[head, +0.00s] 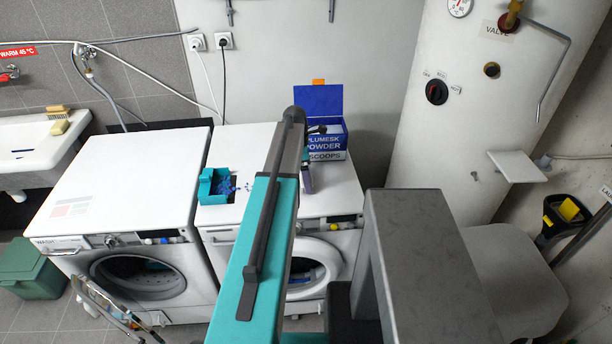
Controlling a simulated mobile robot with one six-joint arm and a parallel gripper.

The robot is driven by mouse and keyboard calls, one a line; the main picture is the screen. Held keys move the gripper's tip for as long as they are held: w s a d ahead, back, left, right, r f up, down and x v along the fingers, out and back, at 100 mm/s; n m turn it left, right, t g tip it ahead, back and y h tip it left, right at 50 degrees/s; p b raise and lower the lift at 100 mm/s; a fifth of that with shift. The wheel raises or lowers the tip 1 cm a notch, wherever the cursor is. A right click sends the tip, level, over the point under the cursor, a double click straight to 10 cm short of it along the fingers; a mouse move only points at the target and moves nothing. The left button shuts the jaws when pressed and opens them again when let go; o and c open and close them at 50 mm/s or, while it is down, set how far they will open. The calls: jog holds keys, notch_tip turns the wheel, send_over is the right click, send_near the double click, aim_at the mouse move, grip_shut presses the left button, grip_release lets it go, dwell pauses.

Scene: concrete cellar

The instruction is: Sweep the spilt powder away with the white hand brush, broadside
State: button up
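Blue powder (248,186) lies in small specks on the white top of the right-hand machine (228,155), just right of a small teal tray (212,198). My teal and dark arm reaches across the middle of the view and covers part of the machine top. I cannot make out the white hand brush. A small purple and dark item (307,180) shows beside the arm, and I cannot tell what it is.
A blue box marked powder and scoops (322,102) stands open at the back of the machine. The left washing machine (118,180) has a clear top. A white tank (480,110) stands at right, a sink (35,145) at far left, a green bin (32,268) below it.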

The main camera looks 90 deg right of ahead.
jog(key=shift+f, duration=0.5)
dwell(0.9)
jog(key=shift+w, duration=0.15)
jog(key=shift+w+a, duration=0.2)
jog(key=shift+w, duration=1.2)
jog(key=shift+w+r, duration=0.1)
jog(key=shift+w+a+p, duration=0.2)
jog(key=shift+w+p, duration=0.1)
jog(key=shift+w, duration=1.1)
jog(key=shift+w, duration=0.1)
jog(key=shift+w+a, duration=0.15)
jog(key=shift+w, duration=1.25)
jog(key=shift+w, duration=0.2)
